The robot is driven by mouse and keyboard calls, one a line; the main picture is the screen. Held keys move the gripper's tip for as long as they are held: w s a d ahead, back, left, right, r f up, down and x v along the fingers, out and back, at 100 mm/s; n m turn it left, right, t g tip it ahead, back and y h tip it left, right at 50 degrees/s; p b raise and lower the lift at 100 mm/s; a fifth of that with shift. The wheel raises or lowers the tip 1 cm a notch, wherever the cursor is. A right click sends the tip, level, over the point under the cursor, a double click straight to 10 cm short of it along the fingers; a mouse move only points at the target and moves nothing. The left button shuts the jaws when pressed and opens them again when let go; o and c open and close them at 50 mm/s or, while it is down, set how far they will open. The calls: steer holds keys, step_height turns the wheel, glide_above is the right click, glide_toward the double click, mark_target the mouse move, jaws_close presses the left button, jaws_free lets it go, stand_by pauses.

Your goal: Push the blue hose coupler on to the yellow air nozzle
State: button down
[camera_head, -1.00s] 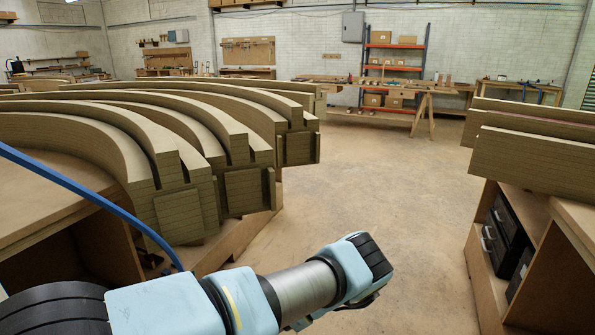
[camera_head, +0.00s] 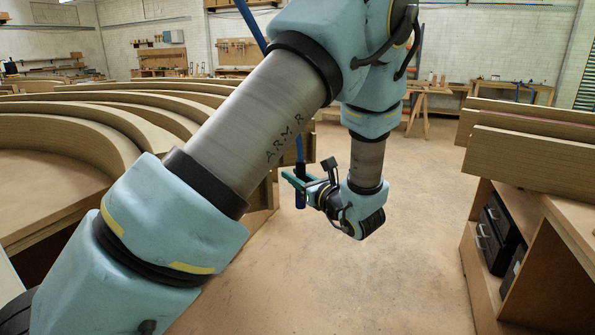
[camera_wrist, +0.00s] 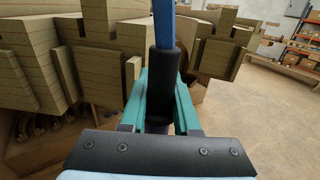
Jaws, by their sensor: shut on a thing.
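The blue hose (camera_head: 300,149) comes down from above, behind my arm, into my gripper (camera_head: 292,181). In the wrist view my gripper (camera_wrist: 160,92) is shut, one teal finger on each side of the hose end. There the blue hose (camera_wrist: 164,25) runs up out of a black sleeve (camera_wrist: 163,76). The coupler's lower end is hidden in that view. I do not see the yellow air nozzle in either now frame.
Curved laminated beams (camera_head: 75,132) fill the left side, and my arm covers part of them. In the wrist view, beam ends (camera_wrist: 35,62) stand close beyond my gripper. A bench with drawers (camera_head: 497,240) stands at right. Open floor (camera_head: 420,200) lies between.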

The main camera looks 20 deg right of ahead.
steer(key=shift+d+r, duration=0.25)
steer(key=shift+r, duration=0.3)
steer(key=shift+d, duration=0.15)
steer(key=w+d+f+b, duration=0.6)
steer(key=w+d+f, duration=0.1)
steer(key=f, duration=0.1)
steer(key=shift+d+f, duration=0.3)
steer(key=shift+f, duration=0.1)
steer(key=w+d+b, duration=0.6)
steer(key=w+d, duration=0.7)
steer(key=w, duration=0.2)
steer(key=shift+w, duration=0.15)
